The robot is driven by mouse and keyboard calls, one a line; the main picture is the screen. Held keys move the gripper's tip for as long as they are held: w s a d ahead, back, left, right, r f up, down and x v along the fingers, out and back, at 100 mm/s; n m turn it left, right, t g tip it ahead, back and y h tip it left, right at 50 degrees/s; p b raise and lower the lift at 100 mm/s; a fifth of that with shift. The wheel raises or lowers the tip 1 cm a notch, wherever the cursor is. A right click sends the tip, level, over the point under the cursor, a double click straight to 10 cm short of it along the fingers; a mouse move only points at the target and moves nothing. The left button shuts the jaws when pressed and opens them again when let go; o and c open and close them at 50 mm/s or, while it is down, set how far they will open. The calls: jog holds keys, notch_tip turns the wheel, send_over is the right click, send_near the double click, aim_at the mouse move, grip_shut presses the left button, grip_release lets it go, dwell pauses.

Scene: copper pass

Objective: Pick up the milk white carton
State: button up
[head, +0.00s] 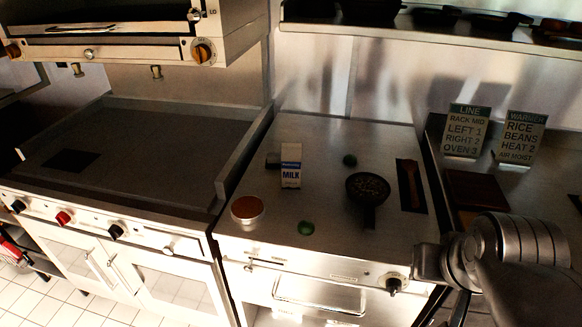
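The milk carton (291,166) stands upright on the steel counter (330,225), left of its middle. It is white with a blue band and the word MILK on its front. My arm comes in at the lower right, in front of the counter. The end of it, my gripper (452,303), is partly hidden by my own links and cut by the lower edge. It is well to the right of the carton and apart from it. Whether its fingers are open or shut does not show.
A dark cylinder (272,160) lies beside the carton. A round tin (247,209) is in front-left, a green ball (306,228) in front, a dark ball (350,160) and a pan (367,190) to the right. A griddle (140,150) adjoins on the left, signs (468,130) at right.

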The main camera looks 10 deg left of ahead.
jog(key=shift+o, duration=0.4)
jog(key=o, duration=0.9)
jog(key=w+a+r+n+h, duration=0.1)
jog(key=w+a+r+n, duration=0.3)
jog(key=w+n, duration=0.5)
jog(key=n+g+y, duration=0.1)
jog(key=n+y, duration=0.1)
jog(key=n, duration=2.7)
send_near(291, 151)
jog(key=f, duration=0.2)
jog(key=x, duration=1)
jog(key=shift+w+r, duration=0.15)
jog(key=shift+w, duration=0.25)
